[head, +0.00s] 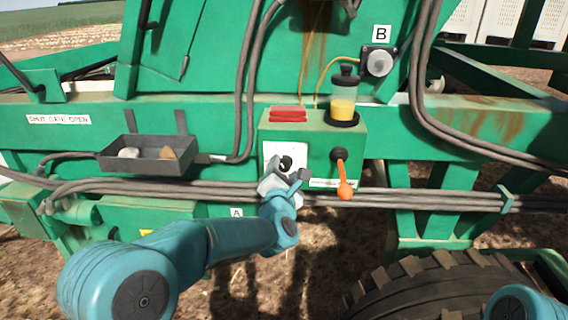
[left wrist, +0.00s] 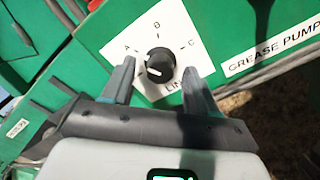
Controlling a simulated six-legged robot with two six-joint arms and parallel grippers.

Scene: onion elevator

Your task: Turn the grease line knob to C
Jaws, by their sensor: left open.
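The grease line knob (left wrist: 160,62) is round and black on a white plate (left wrist: 196,52) marked A, B and C, with a partly covered "LIN..." label below. In the head view the knob (head: 286,162) is on the front of the green box, partly behind my gripper. My left gripper (left wrist: 158,68) is open, one finger on either side of the knob, with gaps showing. In the head view the left gripper (head: 284,174) is in front of the plate.
A grease jar (head: 344,100) and a red block (head: 288,114) sit on the box. A grey tray (head: 115,160) is left; hoses run below.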

